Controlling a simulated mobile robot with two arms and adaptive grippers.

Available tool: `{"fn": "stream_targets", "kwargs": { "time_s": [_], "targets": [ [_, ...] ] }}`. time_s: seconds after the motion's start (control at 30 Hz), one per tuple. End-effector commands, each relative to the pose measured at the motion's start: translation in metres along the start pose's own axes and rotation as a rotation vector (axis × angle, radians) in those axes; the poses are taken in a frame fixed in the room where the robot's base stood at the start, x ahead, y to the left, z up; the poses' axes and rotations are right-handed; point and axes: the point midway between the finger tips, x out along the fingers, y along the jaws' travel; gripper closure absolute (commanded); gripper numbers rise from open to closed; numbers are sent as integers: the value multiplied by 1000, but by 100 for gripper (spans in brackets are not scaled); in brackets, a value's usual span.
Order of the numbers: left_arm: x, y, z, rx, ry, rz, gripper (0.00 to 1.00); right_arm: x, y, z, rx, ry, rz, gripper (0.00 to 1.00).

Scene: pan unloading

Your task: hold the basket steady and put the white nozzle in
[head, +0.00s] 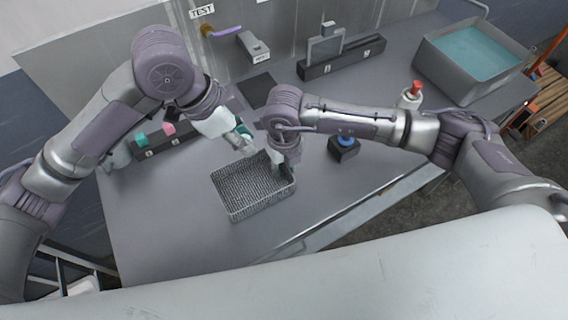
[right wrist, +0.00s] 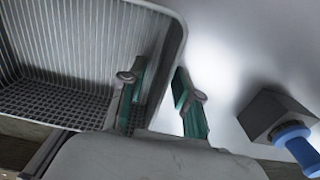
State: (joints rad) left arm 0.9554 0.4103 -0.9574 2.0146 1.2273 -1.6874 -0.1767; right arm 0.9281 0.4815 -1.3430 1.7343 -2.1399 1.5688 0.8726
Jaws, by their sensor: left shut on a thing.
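The grey wire-mesh basket (head: 232,212) stands on the table in front of me; its ribbed wall (right wrist: 95,35) also shows in the right wrist view. My left gripper (head: 243,140) is above the basket's far side, shut on a small pale thing that I take for the white nozzle (head: 247,151); its shape is mostly hidden. My right gripper (head: 280,168) is at the basket's right wall. In the right wrist view its teal-padded fingers (right wrist: 160,98) stand apart, one inside the basket and one outside, with the rim between them and gaps visible.
A dark rack (head: 180,143) with a teal and a pink piece stands at the left. A block with a blue knob (head: 345,143) sits right of the basket. A tub of teal liquid (head: 440,75) and a red-topped item (head: 413,92) are farther right. Table left of the basket is clear.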

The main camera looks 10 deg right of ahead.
Motion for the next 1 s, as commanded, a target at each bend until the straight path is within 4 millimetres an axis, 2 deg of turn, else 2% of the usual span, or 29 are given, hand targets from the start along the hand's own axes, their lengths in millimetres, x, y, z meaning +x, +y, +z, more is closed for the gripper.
{"fn": "stream_targets", "kwargs": {
  "time_s": [0.03, 0.17, 0.2, 0.47, 0.7, 1.0],
  "targets": [
    [0, 0, 0, 0, 0, 0, 100, 0, 0, 0, 0, 0, 0, 76],
    [0, 0, 0, 0, 0, 0, 100, 0, 0, 0, 0, 0, 0, 98],
    [0, 0, 0, 0, 0, 0, 100, 0, 0, 0, 0, 0, 0, 100],
    [2, 0, 1, -1, 0, 1, 100, 0, 0, 0, 0, 0, 0, 100],
    [37, 0, 16, -3, 1, 4, 100, -1, 0, 0, 0, 0, 0, 100],
    [49, 0, 21, -1, -1, 1, 100, -1, 0, 0, 0, 0, 0, 100]
  ]
}}
